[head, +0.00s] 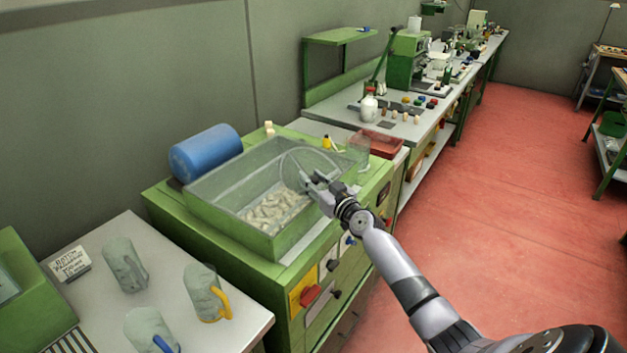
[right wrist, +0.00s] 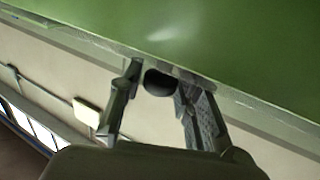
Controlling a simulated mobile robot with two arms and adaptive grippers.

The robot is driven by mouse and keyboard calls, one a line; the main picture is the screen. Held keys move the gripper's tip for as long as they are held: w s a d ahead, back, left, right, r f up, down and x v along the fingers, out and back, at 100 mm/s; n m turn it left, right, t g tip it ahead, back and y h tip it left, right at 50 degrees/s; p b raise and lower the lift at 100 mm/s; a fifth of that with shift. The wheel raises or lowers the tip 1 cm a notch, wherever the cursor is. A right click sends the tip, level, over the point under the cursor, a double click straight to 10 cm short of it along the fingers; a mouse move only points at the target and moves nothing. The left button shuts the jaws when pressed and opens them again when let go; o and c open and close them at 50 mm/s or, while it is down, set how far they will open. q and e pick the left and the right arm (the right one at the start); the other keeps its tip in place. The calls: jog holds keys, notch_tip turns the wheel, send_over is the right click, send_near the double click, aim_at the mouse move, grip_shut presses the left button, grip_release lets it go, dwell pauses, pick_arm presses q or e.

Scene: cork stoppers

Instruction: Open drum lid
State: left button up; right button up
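The drum housing is a green box (head: 232,222) with a see-through lid (head: 238,172) over it, on top of a green machine. Pale cork stoppers (head: 272,212) lie inside, and a clear curved shape shows at its right end. The lid looks down. My right gripper (head: 313,178) is at the box's front right edge with its fingers apart. In the right wrist view a dark round knob (right wrist: 158,82) sits between or just beyond the fingertips, beside a green surface (right wrist: 220,45). I cannot tell whether the fingers touch it. My left gripper is not in view.
A blue cylinder (head: 205,152) lies behind the box. A clear jar (head: 359,152) and a red tray (head: 381,143) stand to the right. Clear mugs (head: 204,292) stand on the front left table. A long bench (head: 428,125) runs back; the red floor (head: 510,200) is open.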

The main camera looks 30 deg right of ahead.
grip_shut()
dwell(0.3)
